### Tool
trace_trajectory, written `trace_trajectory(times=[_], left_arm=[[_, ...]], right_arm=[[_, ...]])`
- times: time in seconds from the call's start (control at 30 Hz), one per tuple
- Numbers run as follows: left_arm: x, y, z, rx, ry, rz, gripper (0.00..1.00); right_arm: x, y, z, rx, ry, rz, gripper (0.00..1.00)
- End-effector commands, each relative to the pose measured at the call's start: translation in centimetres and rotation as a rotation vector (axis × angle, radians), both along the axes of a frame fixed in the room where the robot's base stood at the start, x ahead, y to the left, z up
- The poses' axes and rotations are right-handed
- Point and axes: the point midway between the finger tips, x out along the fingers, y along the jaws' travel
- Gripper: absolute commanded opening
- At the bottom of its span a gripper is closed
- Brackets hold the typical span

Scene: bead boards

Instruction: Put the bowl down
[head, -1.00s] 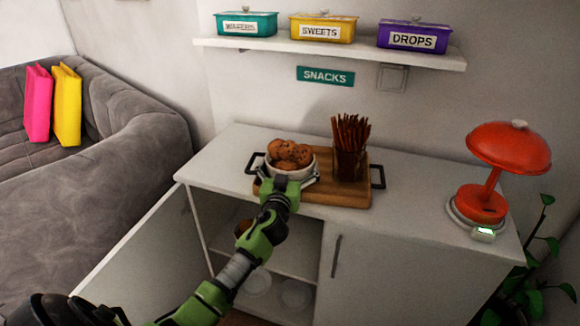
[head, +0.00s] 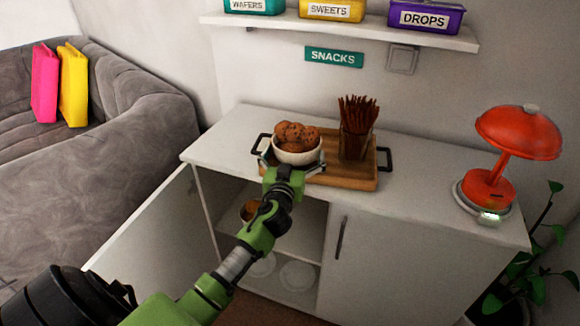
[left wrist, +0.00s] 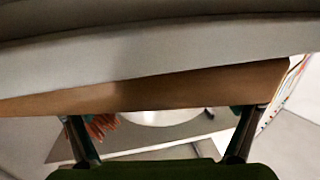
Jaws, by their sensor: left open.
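A white bowl (head: 297,157) of brown cookies (head: 297,134) sits upright on the near left part of a wooden tray (head: 345,181) with black handles. The tray lies on the white cabinet top. My left gripper (head: 290,166) is open at the near side of the bowl, its fingers spread to either side of the bowl's front. In the left wrist view the two dark fingers (left wrist: 162,135) stand wide apart with nothing clamped between them. Whether a finger still touches the bowl I cannot tell. My right gripper is out of view.
A glass of pretzel sticks (head: 356,130) stands right of the bowl on the tray. A red lamp (head: 517,135) stands at the cabinet's right end. The left cabinet door (head: 150,222) is open below my arm. A shelf (head: 340,32) with labelled boxes hangs above.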

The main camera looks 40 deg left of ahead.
Motion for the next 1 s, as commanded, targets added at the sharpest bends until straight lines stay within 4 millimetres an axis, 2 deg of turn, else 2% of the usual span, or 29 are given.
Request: trace_trajectory(times=[0.2,0.4,0.6,1.0], left_arm=[[-4.4,-2.0,-0.3,-0.004,0.001,-0.001,1.00],[-7.1,-3.2,-0.2,-0.002,0.001,0.000,1.00],[-8.1,-3.5,0.0,0.000,0.000,0.001,1.00],[-8.1,-3.5,0.0,0.000,0.000,0.000,1.00]], right_arm=[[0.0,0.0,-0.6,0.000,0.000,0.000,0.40],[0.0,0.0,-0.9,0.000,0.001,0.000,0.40],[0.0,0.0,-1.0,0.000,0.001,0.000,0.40],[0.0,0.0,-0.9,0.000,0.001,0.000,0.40]])
